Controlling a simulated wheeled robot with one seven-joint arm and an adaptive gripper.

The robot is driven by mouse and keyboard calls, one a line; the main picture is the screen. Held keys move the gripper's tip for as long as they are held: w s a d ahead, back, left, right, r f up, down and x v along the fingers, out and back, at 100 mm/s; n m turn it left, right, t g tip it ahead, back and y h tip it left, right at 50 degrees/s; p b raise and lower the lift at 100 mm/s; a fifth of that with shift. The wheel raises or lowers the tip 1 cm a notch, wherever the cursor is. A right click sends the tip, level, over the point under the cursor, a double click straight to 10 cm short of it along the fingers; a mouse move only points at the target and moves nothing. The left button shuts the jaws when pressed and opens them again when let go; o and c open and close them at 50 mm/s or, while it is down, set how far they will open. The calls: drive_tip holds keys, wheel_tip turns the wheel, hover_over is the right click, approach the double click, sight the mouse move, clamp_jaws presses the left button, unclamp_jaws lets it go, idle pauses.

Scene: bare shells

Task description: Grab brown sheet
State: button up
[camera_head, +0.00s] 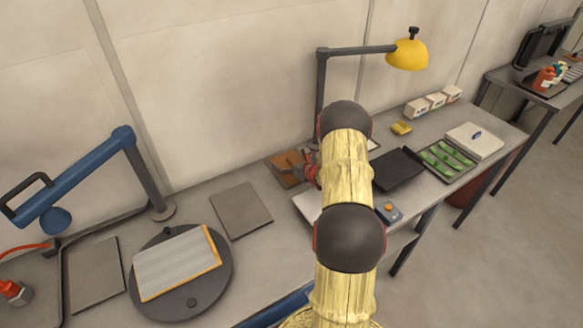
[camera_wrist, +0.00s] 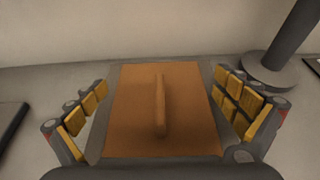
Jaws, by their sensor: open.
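The brown sheet (camera_wrist: 135,112) lies flat on the table in the wrist view, with a raised brown ridge (camera_wrist: 160,105) running along its middle. In the head view the brown sheet (camera_head: 284,169) shows at the back of the table, partly covered by my arm and gripper. My gripper (camera_wrist: 168,110) is open, its yellow-padded fingers on the left and right sides of the sheet. Nothing is held between them. I cannot tell whether the fingers touch the sheet or the table.
A lamp base (camera_wrist: 272,70) stands close to the right fingers; its yellow-headed lamp (camera_head: 407,54) rises behind my arm. A dark tray (camera_head: 398,170) lies to the right. A grey plate (camera_head: 241,210) and a round turntable (camera_head: 222,262) lie to the left. The wall is close behind.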

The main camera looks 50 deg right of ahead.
drive_tip(key=shift+c, duration=0.9)
drive_tip(key=c, duration=0.7)
drive_tip(key=shift+s+a+f, duration=0.1)
drive_tip(key=c, duration=0.8)
drive_tip(key=shift+c, duration=0.4)
